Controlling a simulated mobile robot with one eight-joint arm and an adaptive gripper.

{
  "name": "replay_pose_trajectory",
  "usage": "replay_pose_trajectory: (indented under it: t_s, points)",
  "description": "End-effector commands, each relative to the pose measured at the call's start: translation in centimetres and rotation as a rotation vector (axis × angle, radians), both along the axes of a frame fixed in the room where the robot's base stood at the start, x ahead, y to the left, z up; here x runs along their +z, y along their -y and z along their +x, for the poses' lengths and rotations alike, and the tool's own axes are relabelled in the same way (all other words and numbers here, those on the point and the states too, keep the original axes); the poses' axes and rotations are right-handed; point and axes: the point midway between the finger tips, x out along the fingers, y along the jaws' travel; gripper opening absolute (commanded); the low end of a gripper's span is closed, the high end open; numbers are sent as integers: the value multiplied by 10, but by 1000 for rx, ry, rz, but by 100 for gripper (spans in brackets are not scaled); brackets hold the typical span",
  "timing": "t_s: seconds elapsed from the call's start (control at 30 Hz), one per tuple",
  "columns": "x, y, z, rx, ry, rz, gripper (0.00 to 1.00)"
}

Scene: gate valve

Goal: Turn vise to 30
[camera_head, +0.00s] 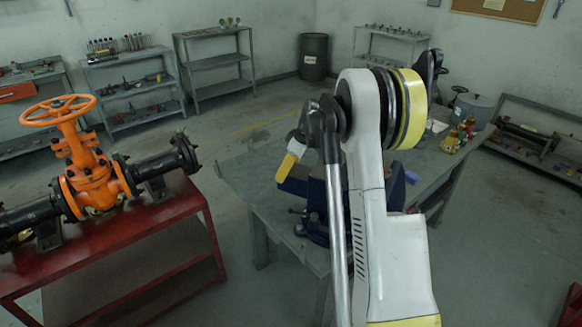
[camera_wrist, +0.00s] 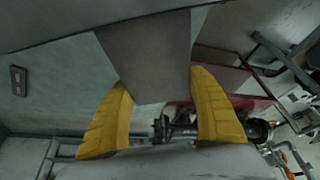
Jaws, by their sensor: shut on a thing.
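The dark blue vise (camera_head: 310,190) sits on the grey workbench, partly hidden behind my arm in the head view. Its metal handle end shows low on its left side. My gripper (camera_head: 288,166) reaches down to the vise's upper left, with one yellow finger in sight. In the wrist view my gripper (camera_wrist: 162,80) has its two yellow fingers on either side of a flat grey block (camera_wrist: 146,50) and is shut on it. The block appears to be part of the vise. The vise's angle cannot be read from these frames.
An orange gate valve (camera_head: 86,165) on black pipes stands on a red table (camera_head: 120,237) at left. Shelves (camera_head: 215,62) and a dark barrel (camera_head: 313,57) line the back wall. Open floor lies between.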

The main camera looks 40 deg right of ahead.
Motion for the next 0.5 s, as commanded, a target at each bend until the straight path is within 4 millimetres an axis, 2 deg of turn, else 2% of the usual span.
replay_pose_trajectory:
  t_s: [0.2, 0.5]
  points:
    - [1, -12, -7, 66, 0, 1, 25]
    - [0, -19, -11, 112, 0, 2, 25]
